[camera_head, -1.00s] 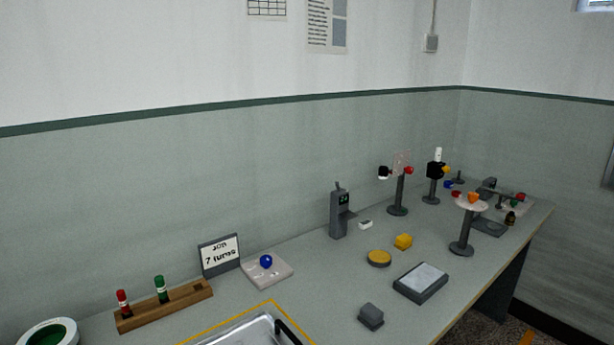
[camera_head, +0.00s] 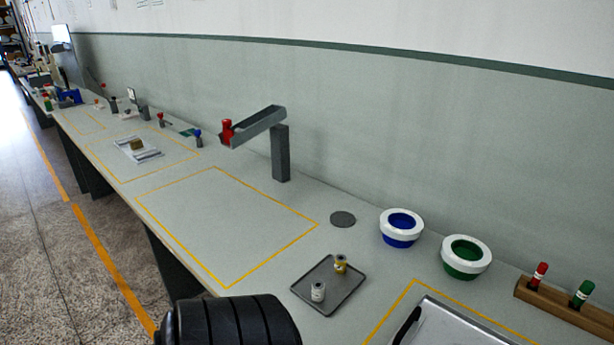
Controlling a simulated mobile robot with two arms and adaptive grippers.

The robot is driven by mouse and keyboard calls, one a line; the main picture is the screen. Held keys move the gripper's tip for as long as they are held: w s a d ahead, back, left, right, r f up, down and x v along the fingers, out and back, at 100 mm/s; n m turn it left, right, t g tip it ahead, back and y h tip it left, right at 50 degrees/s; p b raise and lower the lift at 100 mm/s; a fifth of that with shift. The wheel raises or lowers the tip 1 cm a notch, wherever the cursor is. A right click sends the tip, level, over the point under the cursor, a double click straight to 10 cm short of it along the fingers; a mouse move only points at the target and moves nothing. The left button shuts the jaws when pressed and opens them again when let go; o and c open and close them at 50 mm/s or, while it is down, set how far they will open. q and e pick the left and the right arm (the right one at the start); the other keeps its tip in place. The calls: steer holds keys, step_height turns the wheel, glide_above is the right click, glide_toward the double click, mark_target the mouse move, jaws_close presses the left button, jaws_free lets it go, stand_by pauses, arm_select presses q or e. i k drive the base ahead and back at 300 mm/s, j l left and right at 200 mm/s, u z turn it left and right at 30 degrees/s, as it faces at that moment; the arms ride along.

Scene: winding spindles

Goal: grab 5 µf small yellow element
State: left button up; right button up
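A small yellow cylindrical element (camera_head: 340,264) with a pale band stands upright on a dark grey tray (camera_head: 309,283), near the tray's back right corner. Any marking on it is too small to read. A similar small grey-white element (camera_head: 318,292) stands on the same tray, nearer its front edge. Neither of my grippers shows in the head view, so their state is hidden. Nothing touches the yellow element except the tray under it.
A blue-lined bowl (camera_head: 401,228) and a green-lined bowl (camera_head: 467,257) stand right of the tray. A wooden rack (camera_head: 560,304) holds red and green pieces. A grey post with an arm (camera_head: 280,152) stands behind an empty yellow-outlined area (camera_head: 225,225). A grey disc (camera_head: 342,219) lies nearby.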

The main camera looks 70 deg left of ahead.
mark_target(340, 260)
steer(key=u, duration=1.9)
steer(key=j, duration=0.1)
